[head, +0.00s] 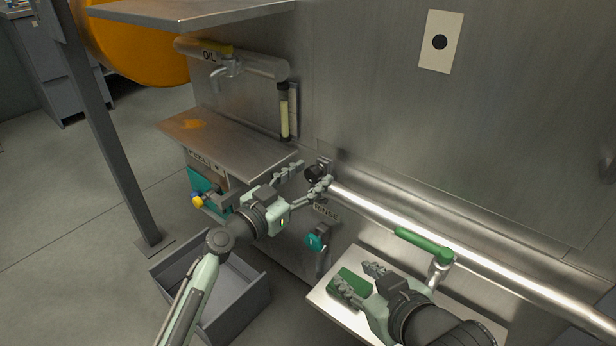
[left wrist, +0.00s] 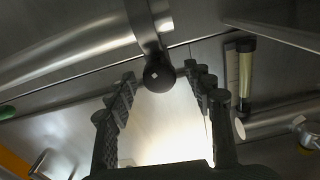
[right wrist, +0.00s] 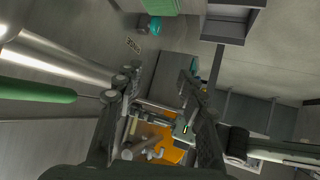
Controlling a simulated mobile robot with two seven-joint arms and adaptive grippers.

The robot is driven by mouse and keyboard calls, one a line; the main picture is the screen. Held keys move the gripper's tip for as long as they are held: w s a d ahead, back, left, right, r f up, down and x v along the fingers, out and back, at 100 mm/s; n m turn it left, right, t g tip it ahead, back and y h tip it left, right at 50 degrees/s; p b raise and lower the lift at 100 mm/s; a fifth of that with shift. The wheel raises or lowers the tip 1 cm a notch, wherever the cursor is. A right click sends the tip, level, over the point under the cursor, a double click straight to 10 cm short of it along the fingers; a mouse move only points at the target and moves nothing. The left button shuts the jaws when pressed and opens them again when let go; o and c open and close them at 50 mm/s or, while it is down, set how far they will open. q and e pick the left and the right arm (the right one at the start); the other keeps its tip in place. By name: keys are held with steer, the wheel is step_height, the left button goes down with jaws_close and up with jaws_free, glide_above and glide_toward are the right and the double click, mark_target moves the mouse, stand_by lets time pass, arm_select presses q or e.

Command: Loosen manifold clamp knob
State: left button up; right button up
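The clamp knob (head: 314,173) is black and round. It sits on the bracket at the left end of the long steel manifold pipe (head: 400,227). In the left wrist view the knob (left wrist: 158,76) lies between and slightly beyond my fingertips. My left gripper (head: 311,175) is open, with one finger on each side of the knob; I cannot tell whether either touches it. My right gripper (head: 358,276) is open and empty above the steel shelf at the lower right, near a green block (head: 352,284).
A teal rinse valve (head: 315,241) is below the knob. A steel shelf (head: 235,150) and a grey open bin (head: 215,300) are at the left. An oil pipe (head: 255,64) is above.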

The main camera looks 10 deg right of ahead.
arm_select(q)
steer(key=c, duration=1.1)
steer(key=n+b, duration=0.1)
steer(key=n, duration=0.2)
steer(key=shift+n+b, duration=0.3)
steer(key=shift+n, duration=1.6)
arm_select(e)
steer(key=w+a+r+t+y, duration=0.2)
steer(key=a+r+t, duration=0.2)
steer(key=r, duration=0.3)
steer(key=shift+w+a+y, duration=0.3)
steer(key=shift+w+a, duration=0.1)
steer(key=shift+a, duration=0.25)
arm_select(q)
steer(key=o, duration=1.2)
steer(key=shift+c, duration=0.2)
steer(key=shift+a, duration=0.15)
steer(key=v, duration=1.1)
steer(key=shift+s+a, duration=0.25)
steer(key=shift+s, duration=0.1)
